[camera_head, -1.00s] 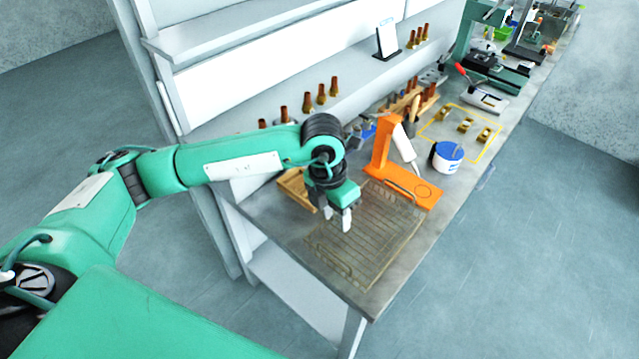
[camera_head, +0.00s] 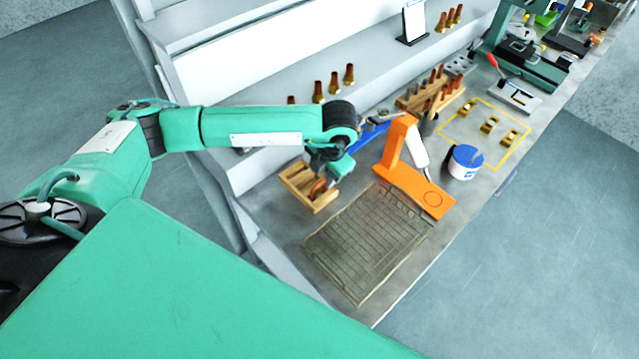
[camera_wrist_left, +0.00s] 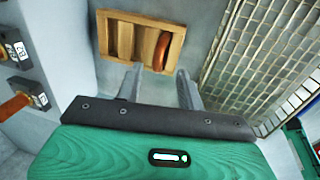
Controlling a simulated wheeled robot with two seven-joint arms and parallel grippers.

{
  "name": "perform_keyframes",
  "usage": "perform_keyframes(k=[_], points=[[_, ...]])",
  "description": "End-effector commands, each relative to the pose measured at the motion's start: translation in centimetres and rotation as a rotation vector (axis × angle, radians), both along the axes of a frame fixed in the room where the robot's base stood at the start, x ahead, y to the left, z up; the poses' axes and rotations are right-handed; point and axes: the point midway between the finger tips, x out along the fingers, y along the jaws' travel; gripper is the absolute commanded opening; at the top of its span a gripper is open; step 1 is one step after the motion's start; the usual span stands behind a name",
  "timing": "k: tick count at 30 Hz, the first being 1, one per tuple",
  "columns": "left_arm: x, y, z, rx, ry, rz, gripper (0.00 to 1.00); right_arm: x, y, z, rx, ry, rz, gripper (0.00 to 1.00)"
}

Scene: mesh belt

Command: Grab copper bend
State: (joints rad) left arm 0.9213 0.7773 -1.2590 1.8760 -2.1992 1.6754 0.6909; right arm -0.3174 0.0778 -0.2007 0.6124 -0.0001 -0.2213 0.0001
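A copper bend (camera_wrist_left: 161,51) lies in the right compartment of a small wooden tray (camera_wrist_left: 141,20) in the left wrist view. In the head view the copper bend (camera_head: 318,188) shows partly, in the wooden tray (camera_head: 300,202) at the left end of the bench. My left gripper (camera_wrist_left: 158,80) is open, its two fingers apart and empty, just short of the tray's near edge in the wrist view. In the head view my left gripper (camera_head: 325,180) hangs over the tray and hides part of it. My right gripper is not in view.
A mesh mat (camera_head: 365,245) lies right of the tray, and an orange stand (camera_head: 400,165) is behind it. A white jar with blue lid (camera_head: 464,162) stands farther right. Copper fittings (camera_head: 335,82) stand on the shelf behind.

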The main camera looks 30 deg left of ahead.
Motion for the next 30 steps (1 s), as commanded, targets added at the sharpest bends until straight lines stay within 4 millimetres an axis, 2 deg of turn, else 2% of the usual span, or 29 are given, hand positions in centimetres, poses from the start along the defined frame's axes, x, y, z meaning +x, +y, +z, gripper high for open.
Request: perform_keyframes(k=[5, 9, 11, 19, 27, 28, 30], points=[[0.0, 0.2, -1.1, 0.000, 0.001, -0.001, 0.38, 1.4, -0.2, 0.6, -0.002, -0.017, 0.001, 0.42], [0.1, 0.5, -1.8, 0.001, 0.002, 0.000, 0.38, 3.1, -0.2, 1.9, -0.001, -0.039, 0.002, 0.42], [0.1, 0.7, -2.4, 0.000, 0.003, 0.001, 0.38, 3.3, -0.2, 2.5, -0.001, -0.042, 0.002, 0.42], [0.3, 1.3, -5.6, 0.000, 0.002, -0.001, 0.38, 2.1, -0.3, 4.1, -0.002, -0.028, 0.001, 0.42], [0.4, 1.4, -6.1, -0.001, 0.000, -0.001, 0.38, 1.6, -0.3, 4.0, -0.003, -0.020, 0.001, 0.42], [0.4, 1.4, -6.1, -0.001, 0.000, -0.001, 0.36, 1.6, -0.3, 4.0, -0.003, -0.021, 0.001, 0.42], [0.4, 1.4, -6.1, -0.001, 0.000, -0.001, 0.23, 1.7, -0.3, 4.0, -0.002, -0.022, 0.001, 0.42]])
